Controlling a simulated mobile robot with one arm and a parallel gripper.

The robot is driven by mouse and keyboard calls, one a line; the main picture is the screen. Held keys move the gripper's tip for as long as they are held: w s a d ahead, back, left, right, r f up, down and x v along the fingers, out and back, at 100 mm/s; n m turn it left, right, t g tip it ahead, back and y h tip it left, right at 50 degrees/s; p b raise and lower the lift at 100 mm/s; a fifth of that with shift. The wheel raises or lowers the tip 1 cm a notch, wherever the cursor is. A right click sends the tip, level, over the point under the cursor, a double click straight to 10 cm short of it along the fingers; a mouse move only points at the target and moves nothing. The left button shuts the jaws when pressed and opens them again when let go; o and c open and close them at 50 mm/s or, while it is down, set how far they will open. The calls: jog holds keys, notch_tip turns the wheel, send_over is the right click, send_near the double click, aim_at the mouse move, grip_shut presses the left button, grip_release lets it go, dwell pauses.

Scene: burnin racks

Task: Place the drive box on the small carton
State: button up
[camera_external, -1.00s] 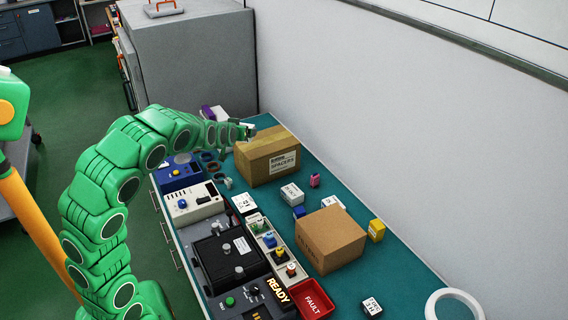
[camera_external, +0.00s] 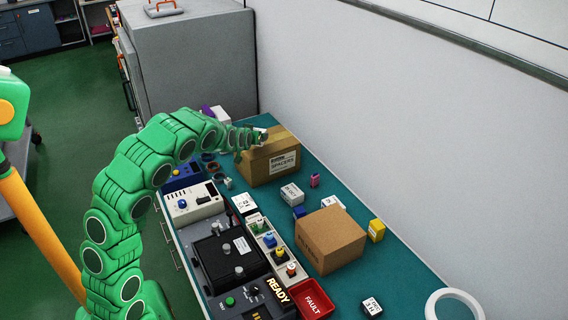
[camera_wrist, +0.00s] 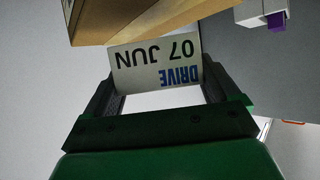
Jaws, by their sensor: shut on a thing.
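My gripper (camera_external: 258,135) is shut on the drive box (camera_wrist: 155,62), a white box whose "DRIVE 07 JUN" label appears upside down between the dark fingers in the wrist view. In the external view the drive box is tiny and mostly hidden by my gripper, at the top of a brown carton (camera_external: 270,166) labelled "SPACERS". A carton edge (camera_wrist: 150,20) shows just beyond the box in the wrist view; I cannot tell whether they touch. A second brown carton (camera_external: 331,242) stands nearer the camera. Neither carton is marked as small.
Small boxes stand between and beside the cartons: a white one (camera_external: 292,194), a pink one (camera_external: 314,180) and a yellow one (camera_external: 376,230). A grey cabinet (camera_external: 195,65) stands behind; a wall runs along the right.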

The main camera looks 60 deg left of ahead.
jog(key=shift+w+a+f, duration=0.15)
jog(key=shift+w+f, duration=0.05)
jog(key=shift+f, duration=1.65)
jog(key=shift+f, duration=0.2)
jog(key=o, duration=0.9)
jog(key=shift+c, duration=0.2)
jog(key=shift+r, duration=0.2)
jog(key=v, duration=1.2)
